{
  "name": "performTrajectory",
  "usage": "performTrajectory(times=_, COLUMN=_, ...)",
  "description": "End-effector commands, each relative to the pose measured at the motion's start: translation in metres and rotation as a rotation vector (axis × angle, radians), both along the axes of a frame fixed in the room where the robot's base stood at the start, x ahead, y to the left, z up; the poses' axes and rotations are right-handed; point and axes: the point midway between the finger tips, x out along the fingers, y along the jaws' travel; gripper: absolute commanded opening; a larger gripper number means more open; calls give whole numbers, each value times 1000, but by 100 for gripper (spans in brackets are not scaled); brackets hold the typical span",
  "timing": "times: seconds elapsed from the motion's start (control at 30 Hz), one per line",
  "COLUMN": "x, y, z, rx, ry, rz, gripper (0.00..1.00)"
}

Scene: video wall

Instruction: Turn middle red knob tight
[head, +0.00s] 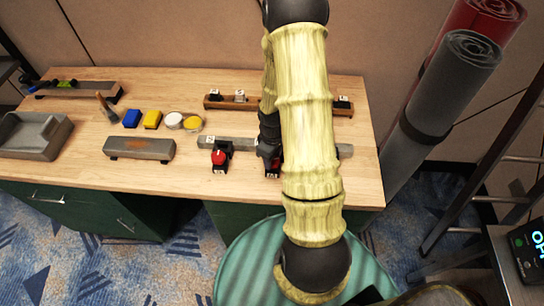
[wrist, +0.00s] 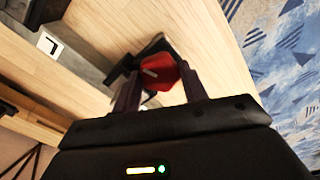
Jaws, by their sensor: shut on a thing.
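The middle red knob (wrist: 162,72) sits between the two dark fingers of my gripper (wrist: 158,84) in the wrist view, with a short pale mark on its face. My gripper is shut on it. In the head view my gripper (head: 269,148) is over the front part of the workbench, and only a little red of the middle knob shows beside it. Another red knob (head: 219,157) on a black mount stands to the left, clear of my gripper. Both are by a long grey bar (head: 240,143). My arm hides the part of the bar to the right.
The wooden workbench (head: 190,185) carries a wooden rail (head: 220,104) with small labelled black parts behind the bar. A grey block (head: 140,148), blue and yellow pieces, round tubs and a grey tray (head: 35,136) lie left. Rolled mats (head: 450,85) and a ladder stand right.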

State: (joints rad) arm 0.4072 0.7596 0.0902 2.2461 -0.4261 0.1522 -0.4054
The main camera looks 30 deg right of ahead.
Motion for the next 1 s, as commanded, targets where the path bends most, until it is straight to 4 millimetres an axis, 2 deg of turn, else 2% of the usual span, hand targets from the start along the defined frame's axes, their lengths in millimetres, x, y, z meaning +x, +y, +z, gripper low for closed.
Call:
performTrajectory(times=0.2, x=3, y=1, z=0, rx=0, ry=-7, rz=-198, gripper=20)
performTrajectory(times=0.5, x=2, y=2, z=0, rx=0, ry=-4, rz=-400, gripper=20)
performTrajectory(times=1.0, x=2, y=2, z=0, rx=1, ry=-2, rz=-487, gripper=20)
